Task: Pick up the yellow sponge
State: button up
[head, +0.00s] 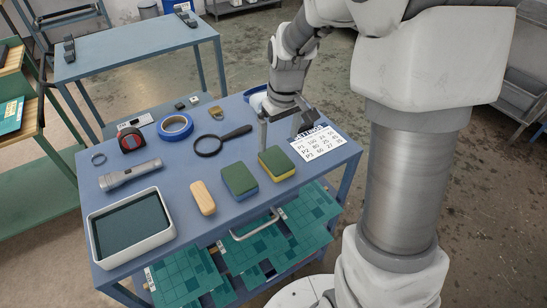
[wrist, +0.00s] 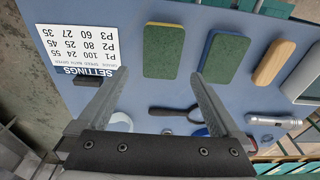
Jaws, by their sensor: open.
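The yellow sponge (head: 277,163) has a dark green top and a yellow side. It lies flat on the blue table top between the blue sponge and the settings card. It also shows in the wrist view (wrist: 163,50), ahead of the fingertips and roughly centred between them. My gripper (head: 280,142) is open and empty, with its fingers pointing down just behind the yellow sponge. In the wrist view the fingers (wrist: 157,82) are spread wide and appear apart from the sponge. Their exact height above the table is hard to tell.
The blue sponge (head: 239,182), also green-topped, lies just left of the yellow one. A wooden block (head: 203,198) is further left. The settings card (head: 317,142) is on the right. A white tray (head: 98,247) stands front left.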

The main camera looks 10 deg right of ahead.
aim_at(276, 159)
jog(key=f, duration=0.3)
jog(key=f+b, duration=0.1)
jog(key=f, duration=0.3)
jog(key=shift+w+a+f, duration=0.2)
jog(key=shift+f, duration=0.05)
jog(key=c, duration=1.2)
jog(key=shift+o, duration=0.2)
jog(key=shift+r, duration=0.1)
notch_tip(276, 159, up, 4)
jog(key=shift+r+p, duration=0.15)
jog(key=shift+p, duration=0.3)
jog(key=s+d+r, duration=0.4)
jog(key=d+r, duration=0.2)
jog(key=d, duration=0.4)
jog(key=shift+s+d+r+p, duration=0.3)
jog(key=shift+s+d+p, duration=0.05)
jog(key=shift+s+p, duration=0.05)
